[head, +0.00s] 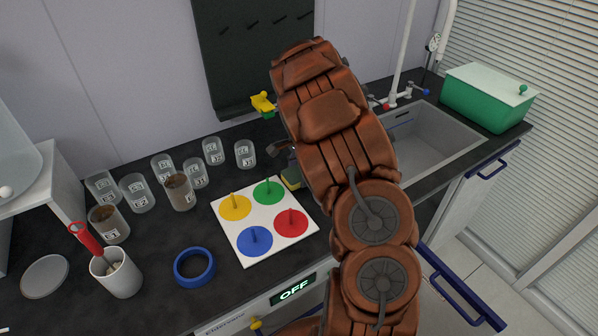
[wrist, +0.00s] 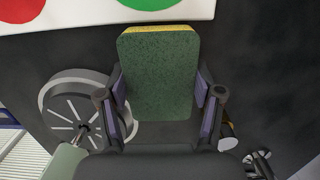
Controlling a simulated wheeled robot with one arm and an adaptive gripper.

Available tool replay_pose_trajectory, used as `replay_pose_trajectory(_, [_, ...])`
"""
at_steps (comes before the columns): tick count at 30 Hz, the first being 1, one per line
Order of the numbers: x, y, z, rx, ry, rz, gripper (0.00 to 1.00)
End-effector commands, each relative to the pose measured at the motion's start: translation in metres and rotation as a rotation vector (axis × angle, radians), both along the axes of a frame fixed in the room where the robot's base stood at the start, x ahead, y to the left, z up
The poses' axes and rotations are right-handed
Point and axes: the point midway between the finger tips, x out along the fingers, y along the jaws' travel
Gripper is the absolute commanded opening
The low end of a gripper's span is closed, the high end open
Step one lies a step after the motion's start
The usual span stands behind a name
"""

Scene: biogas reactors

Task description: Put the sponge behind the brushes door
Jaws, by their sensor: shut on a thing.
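The sponge (wrist: 158,75) has a dark green face and a yellow edge. In the wrist view my gripper (wrist: 160,100) is shut on it, with one finger on each side. In the head view a small part of the sponge (head: 291,179) shows beside the white board, and my arm hides most of the gripper. Cabinet fronts with blue handles (head: 492,169) are under the counter at the right. I cannot make out a brushes label on any of them.
A white board (head: 270,251) with four coloured discs and pegs lies by the sponge. Several clear cups (head: 138,192), a white holder (head: 118,275) and a blue ring (head: 194,267) stand left. A sink (head: 430,145) and green box (head: 487,97) are right.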

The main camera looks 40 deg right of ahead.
Motion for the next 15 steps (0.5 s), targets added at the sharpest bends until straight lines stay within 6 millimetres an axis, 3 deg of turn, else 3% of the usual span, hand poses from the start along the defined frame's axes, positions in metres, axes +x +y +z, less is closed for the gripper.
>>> replay_pose_trajectory(7, [-0.0001,0.0002,-0.0039,0.001,0.001,0.000,0.28])
replay_pose_trajectory(8, [-0.0001,0.0000,-0.0036,0.001,0.001,0.000,0.68])
replay_pose_trajectory(15, [-0.0001,-0.0001,-0.0030,0.000,0.001,0.000,0.91])
